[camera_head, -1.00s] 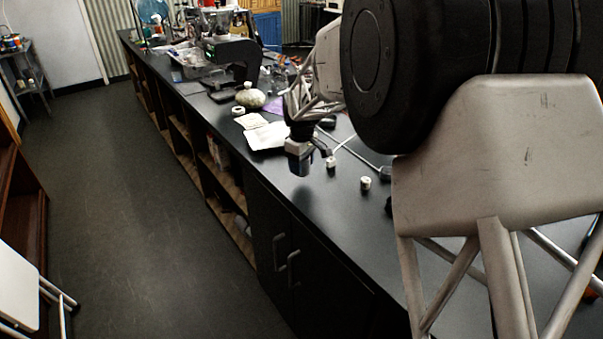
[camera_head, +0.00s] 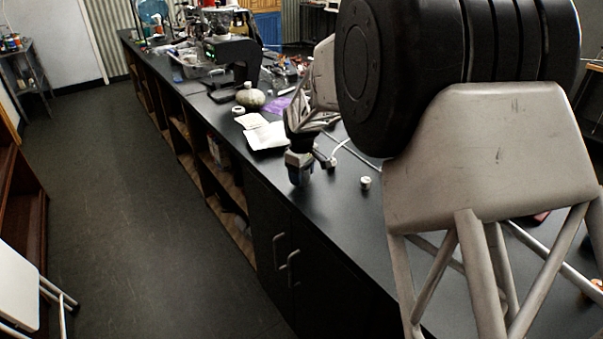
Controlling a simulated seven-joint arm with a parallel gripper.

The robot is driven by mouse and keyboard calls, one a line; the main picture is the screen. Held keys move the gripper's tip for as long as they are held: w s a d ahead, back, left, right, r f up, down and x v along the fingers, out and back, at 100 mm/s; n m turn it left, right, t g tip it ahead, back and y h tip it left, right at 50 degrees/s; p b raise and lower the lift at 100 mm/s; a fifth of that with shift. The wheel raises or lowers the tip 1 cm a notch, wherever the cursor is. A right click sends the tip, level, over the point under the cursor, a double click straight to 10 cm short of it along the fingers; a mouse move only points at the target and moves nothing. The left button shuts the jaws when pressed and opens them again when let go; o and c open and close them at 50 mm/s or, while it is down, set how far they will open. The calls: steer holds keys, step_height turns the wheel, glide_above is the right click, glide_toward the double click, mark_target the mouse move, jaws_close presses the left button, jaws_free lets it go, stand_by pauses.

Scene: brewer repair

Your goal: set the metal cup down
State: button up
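My gripper (camera_head: 299,170) hangs fingers-down over the near edge of the black counter (camera_head: 330,215), close above its surface. A small dark, bluish, shiny shape is at its tip. I cannot tell whether this shape is the metal cup or the fingers themselves. The fingers are too small and dark to show whether they are open or shut. No metal cup shows clearly anywhere else, and my large arm links hide much of the counter on the right.
Beside the gripper lie white papers (camera_head: 266,135) and a small white cap (camera_head: 365,182). The counter in front of the gripper is clear.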

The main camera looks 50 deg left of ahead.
steer(key=o, duration=0.3)
steer(key=shift+r, duration=0.15)
step_height(320, 180, up, 12)
steer(key=shift+s, duration=0.1)
stand_by(0.7)
stand_by(0.9)
